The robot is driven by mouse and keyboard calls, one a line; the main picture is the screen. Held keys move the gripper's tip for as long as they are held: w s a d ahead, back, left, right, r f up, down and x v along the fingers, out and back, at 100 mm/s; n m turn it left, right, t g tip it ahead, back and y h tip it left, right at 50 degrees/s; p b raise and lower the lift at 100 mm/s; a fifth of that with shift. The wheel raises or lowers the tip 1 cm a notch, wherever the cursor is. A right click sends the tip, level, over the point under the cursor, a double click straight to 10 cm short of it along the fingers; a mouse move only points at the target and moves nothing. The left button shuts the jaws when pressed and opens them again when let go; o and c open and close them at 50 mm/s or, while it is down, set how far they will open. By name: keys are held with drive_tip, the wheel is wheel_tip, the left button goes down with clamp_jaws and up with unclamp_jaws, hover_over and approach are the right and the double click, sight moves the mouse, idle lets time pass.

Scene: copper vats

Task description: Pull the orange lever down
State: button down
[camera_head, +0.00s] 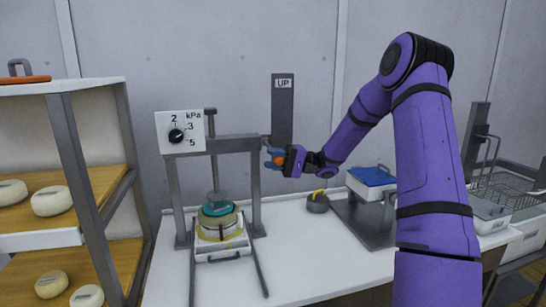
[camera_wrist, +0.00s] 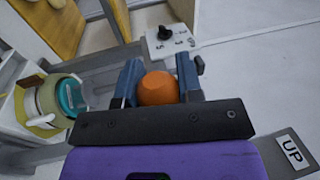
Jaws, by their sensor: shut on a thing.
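The orange lever knob (camera_wrist: 158,89) sits between the two blue fingers of my gripper (camera_wrist: 158,82) in the wrist view. My gripper (camera_head: 274,158) is shut on it, with a finger on each side. In the head view only a small part of the orange knob (camera_head: 280,160) shows, at the right end of the press frame's crossbar. A grey upright plate with an UP label (camera_head: 283,83) rises just behind and above the gripper. The lever's arm is mostly hidden by my gripper.
The grey press frame (camera_head: 225,145) stands left of my gripper, over a teal-topped round mould (camera_head: 219,212). A dial panel (camera_head: 180,132) is fixed at its upper left. A cheese shelf (camera_head: 62,85) stands at far left. A dark round weight (camera_head: 317,202) and a blue-lidded box (camera_head: 372,177) are right.

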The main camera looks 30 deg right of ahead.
drive_tip(key=shift+f, duration=0.2)
drive_tip(key=c, duration=0.8)
unclamp_jaws()
drive_tip(key=v, duration=1.1)
